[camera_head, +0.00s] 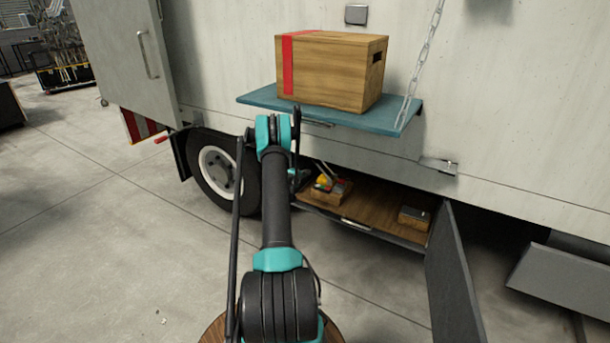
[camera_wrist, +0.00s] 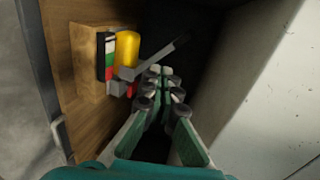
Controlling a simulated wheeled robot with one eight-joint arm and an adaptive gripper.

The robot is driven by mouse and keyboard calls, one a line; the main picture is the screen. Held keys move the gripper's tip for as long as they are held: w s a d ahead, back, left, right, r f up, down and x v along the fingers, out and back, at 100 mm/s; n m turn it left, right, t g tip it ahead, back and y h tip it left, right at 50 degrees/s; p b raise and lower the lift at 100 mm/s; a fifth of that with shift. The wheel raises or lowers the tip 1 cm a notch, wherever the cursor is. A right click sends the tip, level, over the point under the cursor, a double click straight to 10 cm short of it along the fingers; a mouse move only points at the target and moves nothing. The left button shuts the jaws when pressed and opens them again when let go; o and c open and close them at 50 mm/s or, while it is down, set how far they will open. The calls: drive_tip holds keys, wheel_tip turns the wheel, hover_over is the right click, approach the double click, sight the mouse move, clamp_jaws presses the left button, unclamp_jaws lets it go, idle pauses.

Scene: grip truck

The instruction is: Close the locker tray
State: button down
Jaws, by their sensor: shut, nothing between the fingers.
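The locker tray (camera_head: 381,222) is a brown wooden board with a dark front edge, sticking out of the low locker under the truck body. A metal handle (camera_head: 355,222) is on its front edge. In the wrist view, the tray's wooden surface (camera_wrist: 75,75) fills the left side. My gripper (camera_wrist: 160,72) is shut and empty, pointing toward the dark locker interior beside a grey lever (camera_wrist: 165,58). In the head view, my arm hides most of the gripper and the tray's left end. I cannot tell whether the fingers touch anything.
A wooden block with yellow and red items (camera_head: 328,187) and a small dark-topped box (camera_head: 414,217) sit on the tray. An open grey door (camera_head: 453,285) hangs at right. Above, a blue shelf (camera_head: 262,98) holds a wooden crate (camera_head: 335,72). A wheel (camera_head: 218,172) stands left.

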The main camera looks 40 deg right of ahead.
sight(318, 166)
drive_tip(key=shift+r+x, duration=0.2)
drive_tip(key=shift+x, duration=1.4)
drive_tip(key=shift+r+x, duration=0.2)
drive_tip(key=shift+x, duration=1.35)
drive_tip(key=shift+r+x, duration=0.2)
drive_tip(key=shift+x, duration=1.4)
drive_tip(key=shift+w+d, duration=0.15)
drive_tip(key=shift+d, duration=0.05)
